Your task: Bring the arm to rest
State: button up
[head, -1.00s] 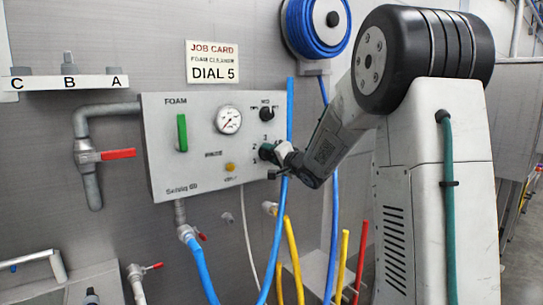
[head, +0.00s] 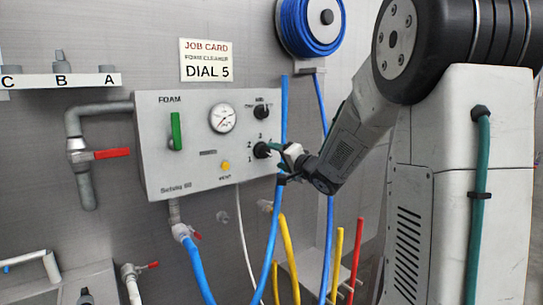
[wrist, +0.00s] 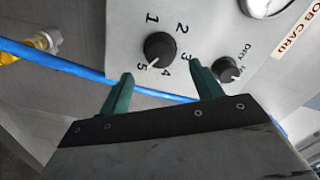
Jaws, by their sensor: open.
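My gripper (head: 276,162) is beside the lower right of the grey foam panel (head: 200,185) in the head view. In the wrist view my gripper (wrist: 160,85) shows two green fingers spread apart, with nothing between their tips. The black numbered dial (wrist: 159,48) is just beyond the fingertips, apart from them. Its white mark points toward the 5. The same dial (head: 262,150) shows in the head view close to the fingers. A job card (head: 206,60) above the panel reads DIAL 5.
A blue hose (head: 275,230) hangs down close to my gripper and passes behind the fingers in the wrist view. A second black knob (wrist: 228,69) is near the right finger. A green handle (head: 176,131), gauge (head: 223,118) and yellow button (head: 225,167) are also on the panel.

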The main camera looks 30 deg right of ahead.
jog(key=shift+s, duration=0.5)
jog(key=s+d+f+n+g+h, duration=0.1)
jog(key=s+d+f+g+h, duration=0.35)
jog(key=f, duration=0.35)
jog(key=s+f+n+g+h, duration=0.1)
jog(key=s+f+n+g, duration=0.15)
jog(key=s+g, duration=0.25)
jog(key=s+a+n+g+y, duration=0.5)
jog(key=s+a+n+g, duration=0.2)
jog(key=s+a, duration=2)
jog(key=shift+s+r+n, duration=0.45)
jog(key=shift+s+n, duration=0.1)
jog(key=shift+n, duration=0.1)
